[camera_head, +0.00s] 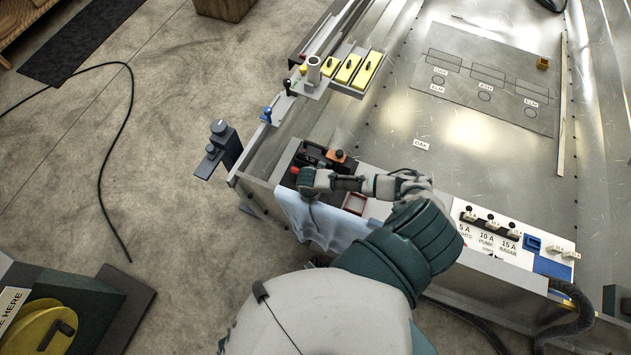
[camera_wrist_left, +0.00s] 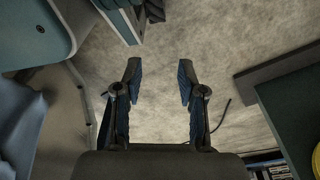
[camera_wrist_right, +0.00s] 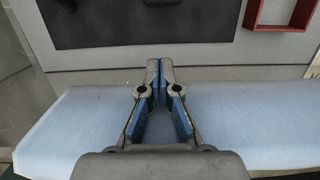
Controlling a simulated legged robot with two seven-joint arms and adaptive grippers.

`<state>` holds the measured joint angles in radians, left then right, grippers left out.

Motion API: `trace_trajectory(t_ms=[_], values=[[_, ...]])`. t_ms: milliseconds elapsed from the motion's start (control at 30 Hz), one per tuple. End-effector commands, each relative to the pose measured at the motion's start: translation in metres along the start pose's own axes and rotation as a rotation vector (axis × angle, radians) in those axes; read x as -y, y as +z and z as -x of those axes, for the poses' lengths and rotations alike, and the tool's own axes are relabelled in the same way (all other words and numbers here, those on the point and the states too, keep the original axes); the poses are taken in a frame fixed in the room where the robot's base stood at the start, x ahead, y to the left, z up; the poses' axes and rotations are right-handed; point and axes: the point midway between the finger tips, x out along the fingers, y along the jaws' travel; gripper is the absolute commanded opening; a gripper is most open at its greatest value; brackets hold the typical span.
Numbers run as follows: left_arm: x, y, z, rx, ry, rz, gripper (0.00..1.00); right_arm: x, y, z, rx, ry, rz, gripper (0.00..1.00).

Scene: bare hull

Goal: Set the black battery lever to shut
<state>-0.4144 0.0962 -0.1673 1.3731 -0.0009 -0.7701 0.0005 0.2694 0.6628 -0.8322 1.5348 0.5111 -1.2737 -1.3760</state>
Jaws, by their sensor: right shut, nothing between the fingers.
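A small lever with a black knob (camera_head: 287,84) stands on the left edge of the metal hull in the head view, between a yellow-knobbed lever (camera_head: 303,69) and a blue-knobbed lever (camera_head: 266,115). A black unit with red and orange parts (camera_head: 312,154) sits just beyond my right wrist; I cannot tell which holds the battery lever. My right gripper (camera_wrist_right: 160,65) is shut and empty above a pale blue cloth (camera_wrist_right: 240,120), with a dark recessed plate (camera_wrist_right: 145,22) ahead of it. My left gripper (camera_wrist_left: 158,80) is open and empty over the floor, out of the head view.
A red open frame (camera_head: 354,203) lies right of my right wrist; it also shows in the right wrist view (camera_wrist_right: 280,27). A fuse panel (camera_head: 490,240) is at the right. Yellow switches (camera_head: 348,68) stand behind. A black cable (camera_head: 128,130) lies on the floor.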

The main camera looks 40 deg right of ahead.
Motion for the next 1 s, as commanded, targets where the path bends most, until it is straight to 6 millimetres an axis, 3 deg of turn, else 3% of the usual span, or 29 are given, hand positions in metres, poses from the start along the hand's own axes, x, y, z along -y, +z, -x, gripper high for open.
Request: trace_trajectory(t_ms=[233,767,933,1000], values=[[0.000,-0.009,0.007,-0.005,0.000,0.002,0.40,0.000,0.033,-0.009,0.002,0.000,-0.001,0.00],[0.002,-0.011,0.009,-0.005,-0.002,0.001,0.40,0.000,0.041,-0.009,-0.008,-0.002,-0.001,0.00],[0.002,-0.010,0.007,-0.001,-0.002,0.001,0.40,0.000,0.052,-0.011,-0.109,-0.003,-0.004,0.00],[0.000,-0.022,0.017,-0.016,0.001,0.004,0.40,0.001,0.057,-0.013,-0.163,-0.004,-0.005,0.00]])
